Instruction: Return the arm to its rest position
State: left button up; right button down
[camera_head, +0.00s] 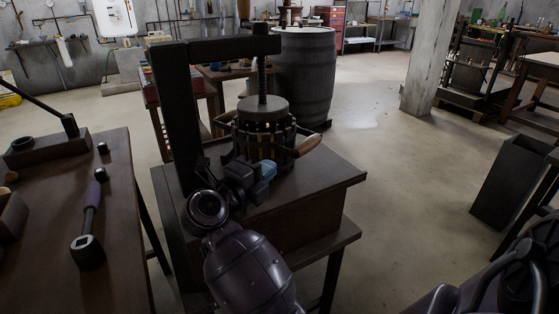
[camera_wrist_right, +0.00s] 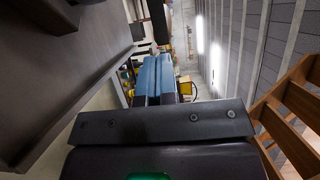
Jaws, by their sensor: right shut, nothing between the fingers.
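My right arm comes up from the bottom of the head view. Its gripper (camera_head: 266,169) is in front of the slatted basket (camera_head: 262,130) of a dark wooden press, above the press stand. The blue fingers also show in the right wrist view (camera_wrist_right: 155,78), together and with nothing between them. In the head view the arm and gripper hide part of the stand top (camera_head: 310,178) and the basket's lower front. I cannot tell whether the fingers touch the basket. My left gripper is not in view.
The press's upright post (camera_head: 177,120) and overhead beam (camera_head: 220,49) stand close to the gripper. A wooden handle (camera_head: 308,146) sticks out right of the basket. A barrel (camera_head: 306,75) stands behind.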

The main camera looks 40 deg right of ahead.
pick_arm(q)
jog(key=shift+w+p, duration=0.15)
jog(key=shift+p, duration=0.2)
pick_arm(e)
jog(key=a, duration=0.7)
jog(key=shift+s+f, duration=0.25)
jog(key=shift+s, duration=0.1)
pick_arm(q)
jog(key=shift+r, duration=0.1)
pick_arm(e)
jog(key=s+d+r+n+t+h+p, duration=0.2)
jog(key=s+r+n+t+h+p, duration=0.1)
jog(key=s+r+n+t+h, duration=0.25)
pick_arm(q)
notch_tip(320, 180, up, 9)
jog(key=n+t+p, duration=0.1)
jog(key=p, duration=0.8)
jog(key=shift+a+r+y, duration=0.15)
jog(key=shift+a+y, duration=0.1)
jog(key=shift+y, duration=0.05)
pick_arm(e)
jog(key=s+a+f+n+t+y, duration=0.2)
jog(key=s+f+n+y, duration=2.1)
jog(key=n, duration=0.7)
jog(key=shift+s+f, duration=0.2)
jog(key=shift+s, duration=0.75)
